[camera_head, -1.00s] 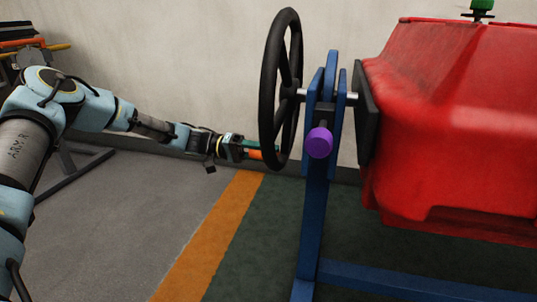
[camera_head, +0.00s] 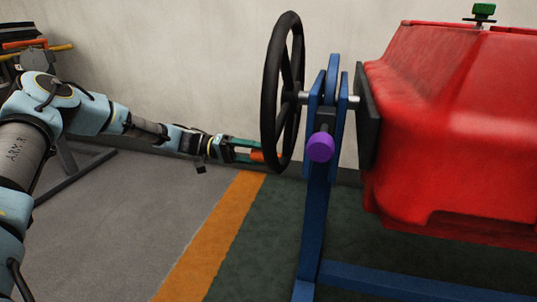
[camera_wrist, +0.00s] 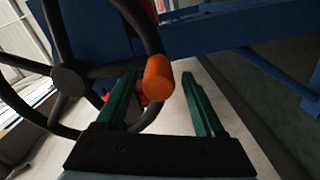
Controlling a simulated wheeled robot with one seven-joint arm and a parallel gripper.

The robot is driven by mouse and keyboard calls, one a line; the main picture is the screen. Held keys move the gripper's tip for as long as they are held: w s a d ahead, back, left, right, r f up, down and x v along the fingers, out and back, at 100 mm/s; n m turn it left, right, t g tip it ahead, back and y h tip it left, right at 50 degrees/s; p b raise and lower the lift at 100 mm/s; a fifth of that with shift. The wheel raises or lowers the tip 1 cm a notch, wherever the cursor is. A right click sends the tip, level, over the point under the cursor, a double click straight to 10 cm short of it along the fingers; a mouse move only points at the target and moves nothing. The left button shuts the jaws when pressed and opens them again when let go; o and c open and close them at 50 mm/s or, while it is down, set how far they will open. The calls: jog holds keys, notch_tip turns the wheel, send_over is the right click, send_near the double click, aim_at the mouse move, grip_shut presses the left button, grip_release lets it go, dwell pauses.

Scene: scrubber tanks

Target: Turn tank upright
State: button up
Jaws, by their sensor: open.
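The red tank (camera_head: 455,120) hangs at the right in the head view, joined by a shaft to a blue stand (camera_head: 318,190). Its right part is out of frame. A green-topped fitting (camera_head: 483,12) stands on its upper side. A black handwheel (camera_head: 270,90) sits on the shaft's left end. An orange handle (camera_wrist: 157,78) sticks out from the wheel's rim. My gripper (camera_head: 257,149) is open at the wheel's lower left, its green fingers pointing right. In the wrist view, the handle's end lies between the fingertips, nearer the left finger; contact cannot be told.
A purple knob (camera_head: 320,147) sticks out of the blue stand, beside the wheel. A pale wall (camera_head: 170,60) stands behind. A dark rack (camera_head: 85,165) stands at the far left.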

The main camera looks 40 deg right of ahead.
jog(key=p+v, duration=0.1)
jog(key=v, duration=0.6)
jog(key=shift+w, duration=0.25)
jog(key=shift+a+f, duration=0.1)
jog(key=shift+a, duration=0.1)
jog(key=a+f+n+t+y, duration=0.2)
jog(key=a+n+t+y, duration=0.65)
jog(key=a, duration=1.35)
jog(key=s+a+r+n+t+y, duration=0.1)
jog(key=s+a+r+n+t, duration=0.2)
jog(key=a, duration=0.8)
jog(key=s+a+r+n+t, duration=0.1)
jog(key=a+r+n+t, duration=0.3)
jog(key=a, duration=0.7)
notch_tip(320, 180, up, 38)
jog(key=m+t+p, duration=0.1)
jog(key=p, duration=3.8)
jog(key=shift+f, duration=0.25)
